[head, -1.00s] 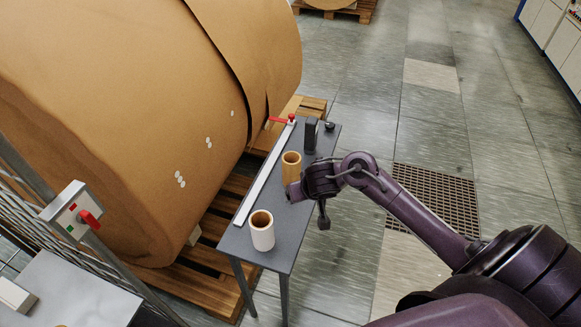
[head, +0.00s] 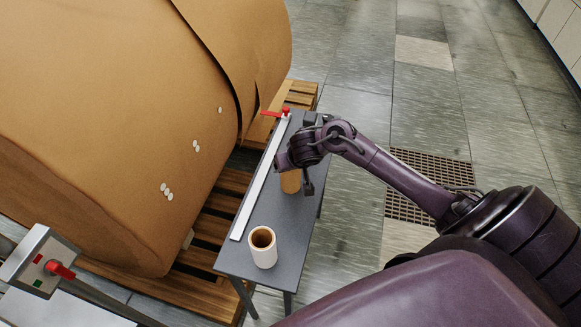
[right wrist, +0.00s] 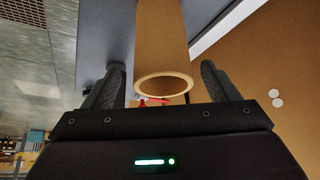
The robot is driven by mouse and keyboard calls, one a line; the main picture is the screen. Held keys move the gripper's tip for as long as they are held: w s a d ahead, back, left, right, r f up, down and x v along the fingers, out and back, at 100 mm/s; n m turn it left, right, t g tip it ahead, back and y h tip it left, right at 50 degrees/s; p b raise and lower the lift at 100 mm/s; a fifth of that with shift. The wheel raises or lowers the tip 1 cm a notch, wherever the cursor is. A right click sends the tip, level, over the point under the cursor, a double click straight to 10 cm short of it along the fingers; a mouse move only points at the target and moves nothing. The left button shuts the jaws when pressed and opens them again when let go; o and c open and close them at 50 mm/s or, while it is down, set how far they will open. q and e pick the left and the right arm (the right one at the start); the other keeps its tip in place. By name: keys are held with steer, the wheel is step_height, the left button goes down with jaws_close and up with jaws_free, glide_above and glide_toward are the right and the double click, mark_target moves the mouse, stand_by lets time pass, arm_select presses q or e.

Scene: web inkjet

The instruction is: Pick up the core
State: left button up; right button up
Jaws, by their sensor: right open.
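A brown cardboard core (head: 290,182) stands upright on the narrow grey table, partly hidden behind my right gripper in the head view. In the right wrist view the core (right wrist: 161,45) shows its open end between the two fingers, with a visible gap to each side. My right gripper (right wrist: 161,85) is open; in the head view the right gripper (head: 295,170) is over the core. My left gripper is not in view.
The grey table (head: 296,235) also holds a long white straightedge (head: 262,180) and a red-handled item (head: 277,112). A huge brown paper roll (head: 110,110) on wooden pallets stands close at left. A control box with a red handle (head: 60,269) is at lower left.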

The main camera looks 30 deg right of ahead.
steer(key=x, duration=0.3)
steer(key=shift+w+a, duration=0.1)
steer(key=shift+w, duration=0.05)
steer(key=shift+w+f, duration=0.2)
steer(key=shift+f, duration=0.1)
steer(key=c, duration=1)
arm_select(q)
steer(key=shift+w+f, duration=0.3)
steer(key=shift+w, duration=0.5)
arm_select(e)
steer(key=shift+c, duration=0.4)
steer(key=shift+r, duration=0.15)
